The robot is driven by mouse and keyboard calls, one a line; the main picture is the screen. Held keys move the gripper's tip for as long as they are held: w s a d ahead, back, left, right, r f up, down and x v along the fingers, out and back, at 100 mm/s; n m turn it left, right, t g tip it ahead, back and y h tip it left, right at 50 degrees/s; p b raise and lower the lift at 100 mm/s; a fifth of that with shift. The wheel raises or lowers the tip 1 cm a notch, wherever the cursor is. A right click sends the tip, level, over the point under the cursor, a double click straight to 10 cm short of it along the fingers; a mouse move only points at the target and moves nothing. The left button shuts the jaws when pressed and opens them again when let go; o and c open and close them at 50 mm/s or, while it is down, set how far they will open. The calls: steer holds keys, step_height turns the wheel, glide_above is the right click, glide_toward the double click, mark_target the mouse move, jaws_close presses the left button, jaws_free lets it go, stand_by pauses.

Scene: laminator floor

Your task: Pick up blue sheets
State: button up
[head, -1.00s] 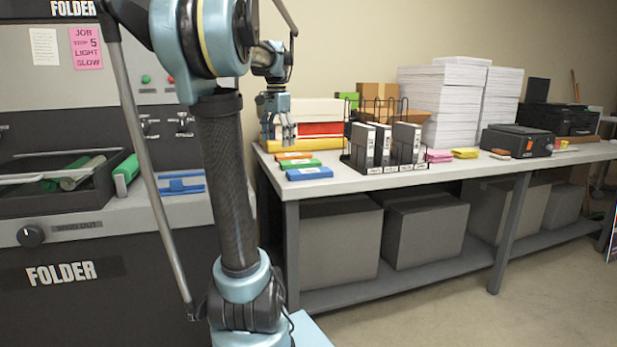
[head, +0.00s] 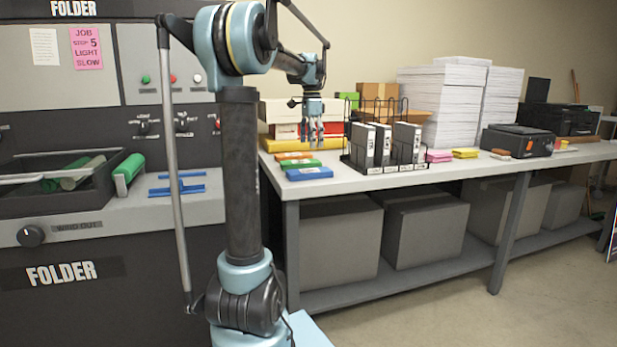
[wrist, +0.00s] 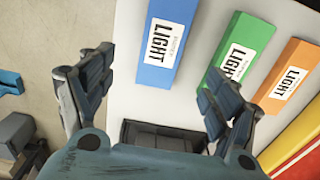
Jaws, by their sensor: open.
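A flat blue pack (head: 309,173) lies on the near left end of the table, in front of a green pack (head: 300,163) and an orange pack (head: 294,155). In the wrist view the blue pack (wrist: 172,40) has a white label reading LIGHT and lies beyond the fingertips, between their lines. The green pack (wrist: 238,52) and orange pack (wrist: 289,78) lie to its right. My gripper (head: 313,140) hangs fingers down above the packs and is empty. In the wrist view my gripper (wrist: 155,95) has its two fingers wide apart, touching no pack.
A black wire rack with grey binders (head: 385,148) stands just right of the packs. Yellow and red boxes (head: 328,130) are behind them. Pink sheets (head: 439,155) and yellow sheets (head: 465,153) lie farther right. The folder machine (head: 95,225) stands left, with a blue frame (head: 178,188) on it.

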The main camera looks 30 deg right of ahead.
glide_above(309, 170)
steer(key=s, duration=0.1)
step_height(309, 170, down, 5)
steer(key=shift+d+f, duration=0.1)
steer(key=shift+w+f, duration=0.15)
steer(key=shift+f, duration=1.2)
steer(key=shift+w+f, duration=0.1)
steer(key=shift+f, duration=1.2)
steer(key=c, duration=1.3)
